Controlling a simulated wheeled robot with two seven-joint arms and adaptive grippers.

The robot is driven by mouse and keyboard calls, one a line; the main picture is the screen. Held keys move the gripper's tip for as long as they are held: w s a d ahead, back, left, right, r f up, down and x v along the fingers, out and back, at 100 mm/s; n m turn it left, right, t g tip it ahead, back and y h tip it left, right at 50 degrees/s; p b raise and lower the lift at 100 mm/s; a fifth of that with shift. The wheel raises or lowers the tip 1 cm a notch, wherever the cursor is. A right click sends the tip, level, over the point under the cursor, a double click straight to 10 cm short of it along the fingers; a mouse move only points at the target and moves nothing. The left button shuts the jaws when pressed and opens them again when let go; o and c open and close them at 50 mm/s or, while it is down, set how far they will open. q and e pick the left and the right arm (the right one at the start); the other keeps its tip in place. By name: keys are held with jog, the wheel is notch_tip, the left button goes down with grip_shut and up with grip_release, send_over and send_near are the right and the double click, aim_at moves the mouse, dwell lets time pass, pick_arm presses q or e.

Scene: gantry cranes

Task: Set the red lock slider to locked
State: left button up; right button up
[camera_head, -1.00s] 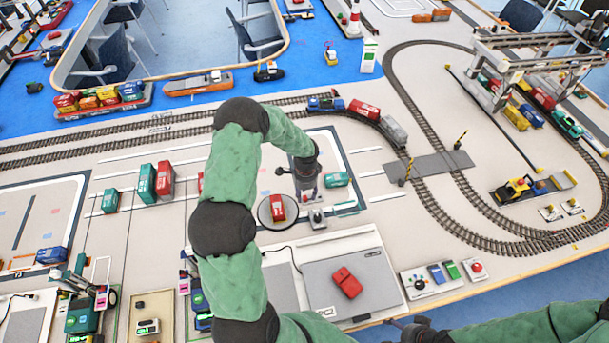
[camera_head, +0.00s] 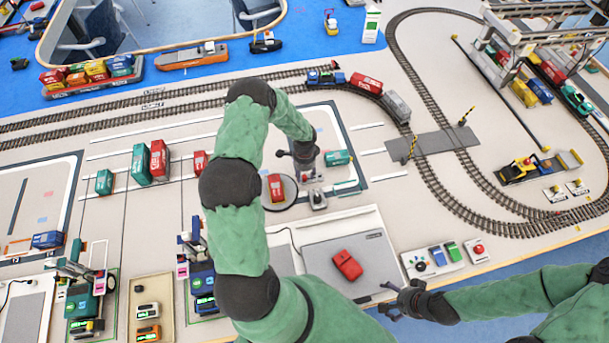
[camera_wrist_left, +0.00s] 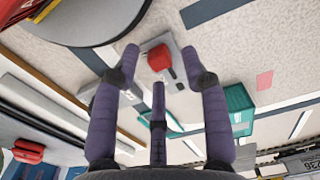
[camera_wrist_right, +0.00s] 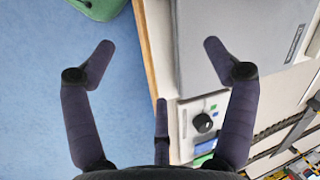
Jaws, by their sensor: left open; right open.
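A small red block (camera_wrist_left: 159,57), which looks like the lock slider, sits on a pale grey plate (camera_wrist_left: 169,45) beside the round turntable (camera_wrist_left: 75,18). In the head view the turntable (camera_head: 290,203) carries a red container (camera_head: 277,188). My left gripper (camera_head: 305,166) points down just beyond it. In the left wrist view its open fingers (camera_wrist_left: 160,62) are on either side of the red block; I cannot tell whether they touch it. My right gripper (camera_head: 392,298) is open and empty by the table's front edge; its fingers (camera_wrist_right: 152,50) also show in the right wrist view.
A grey lever piece (camera_head: 318,200) stands right of the turntable. A teal container (camera_head: 338,158) lies close to the left gripper. A red container (camera_head: 347,265) lies on a grey pad (camera_head: 372,250). A control panel (camera_head: 432,268) with a black knob and a red button (camera_head: 478,250) is at the front.

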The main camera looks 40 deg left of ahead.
pick_arm(q)
jog(key=shift+f, duration=0.7)
pick_arm(e)
jog(key=shift+f, duration=0.1)
